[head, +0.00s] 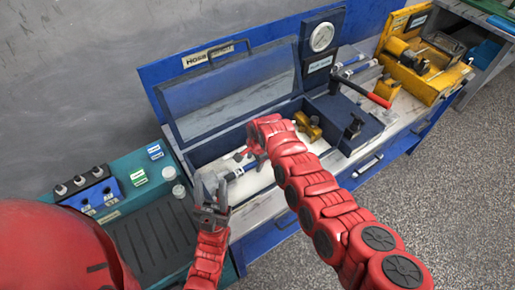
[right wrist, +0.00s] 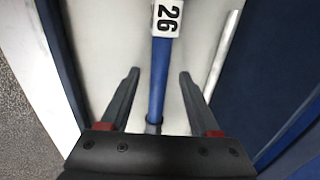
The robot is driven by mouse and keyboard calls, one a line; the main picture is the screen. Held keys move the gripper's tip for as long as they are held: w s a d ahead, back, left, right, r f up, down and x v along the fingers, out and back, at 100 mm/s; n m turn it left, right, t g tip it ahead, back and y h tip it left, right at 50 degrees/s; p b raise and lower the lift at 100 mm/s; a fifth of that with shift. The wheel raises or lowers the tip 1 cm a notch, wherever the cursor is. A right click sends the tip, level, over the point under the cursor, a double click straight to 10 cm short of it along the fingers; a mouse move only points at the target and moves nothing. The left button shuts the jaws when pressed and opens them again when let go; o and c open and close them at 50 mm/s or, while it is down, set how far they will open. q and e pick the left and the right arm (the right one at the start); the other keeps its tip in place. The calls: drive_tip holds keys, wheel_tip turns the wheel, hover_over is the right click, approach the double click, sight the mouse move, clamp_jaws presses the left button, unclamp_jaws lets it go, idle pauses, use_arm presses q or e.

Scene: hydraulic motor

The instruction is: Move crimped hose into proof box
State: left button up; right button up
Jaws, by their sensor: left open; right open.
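The proof box (head: 185,160) is blue with a pale floor, and its windowed lid (head: 230,95) stands open. A crimped hose (head: 240,172), blue with a white label, lies on the box floor, partly hidden by my right arm. In the right wrist view the blue hose (right wrist: 158,85) with its "26" label runs between the fingers of my right gripper (right wrist: 158,74), which are apart on either side of it. My right gripper (head: 243,156) is over the box in the head view. My left gripper (head: 210,198) is open and empty at the box's front left corner.
A pressure gauge (head: 321,37) stands at the box's right end, with brass fittings (head: 309,126) inside. More hoses (head: 356,67), a red-handled tool (head: 366,92) and a yellow machine (head: 420,65) are at right. A teal bench with a dark mat (head: 150,240) is at left.

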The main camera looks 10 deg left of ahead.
drive_tip(key=shift+s+d+r, duration=0.1)
drive_tip(key=shift+r, duration=0.2)
wheel_tip(320, 180, up, 16)
drive_tip(key=s+d+b, duration=0.1)
drive_tip(key=s+d, duration=0.1)
drive_tip(key=shift+s+d, duration=0.15)
idle(0.4)
